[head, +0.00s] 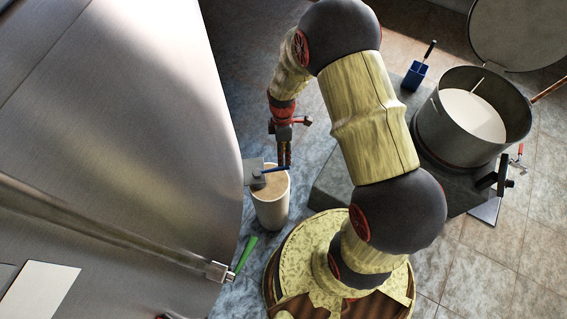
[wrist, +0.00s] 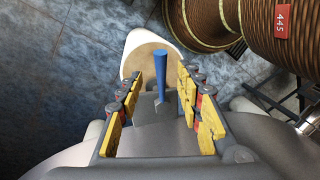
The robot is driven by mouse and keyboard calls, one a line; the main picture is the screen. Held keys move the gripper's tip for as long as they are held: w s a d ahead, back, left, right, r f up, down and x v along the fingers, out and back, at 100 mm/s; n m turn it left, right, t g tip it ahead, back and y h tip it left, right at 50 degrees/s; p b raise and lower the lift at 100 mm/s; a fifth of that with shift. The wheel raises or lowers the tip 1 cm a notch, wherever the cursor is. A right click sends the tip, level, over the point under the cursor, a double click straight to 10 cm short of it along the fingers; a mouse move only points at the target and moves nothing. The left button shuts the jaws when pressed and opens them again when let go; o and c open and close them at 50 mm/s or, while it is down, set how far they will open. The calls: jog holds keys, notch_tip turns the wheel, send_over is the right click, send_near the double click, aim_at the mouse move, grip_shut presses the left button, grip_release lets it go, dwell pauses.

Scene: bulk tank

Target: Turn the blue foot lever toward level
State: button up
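The blue foot lever (head: 275,169) shows in the head view as a short bar on a grey fitting (head: 258,178) at the tank's right edge. My gripper (head: 284,158) points down at the lever's right part. In the wrist view the blue lever (wrist: 160,72) stands between the two yellow-padded fingers of my gripper (wrist: 159,88). The fingers are apart, with a visible gap on each side of the lever. Whether any pad touches it is not visible. The lever's lower end meets a grey metal part between the fingers.
The large steel tank (head: 130,110) fills the left. A pale bucket (head: 270,205) stands below the lever. A green lever (head: 245,253) sticks out lower on the tank. A steel pot (head: 450,130) and a blue holder (head: 414,76) stand at the right.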

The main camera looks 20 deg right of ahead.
aim_at(278, 169)
jog(key=f+b, duration=0.1)
jog(key=f, duration=0.2)
jog(key=s+f+b, duration=0.1)
jog(key=f, duration=0.2)
jog(key=shift+s+a+f, duration=0.15)
jog(key=shift+a+f, duration=0.05)
jog(key=shift+c, duration=1)
jog(key=c, duration=0.7)
grip_shut()
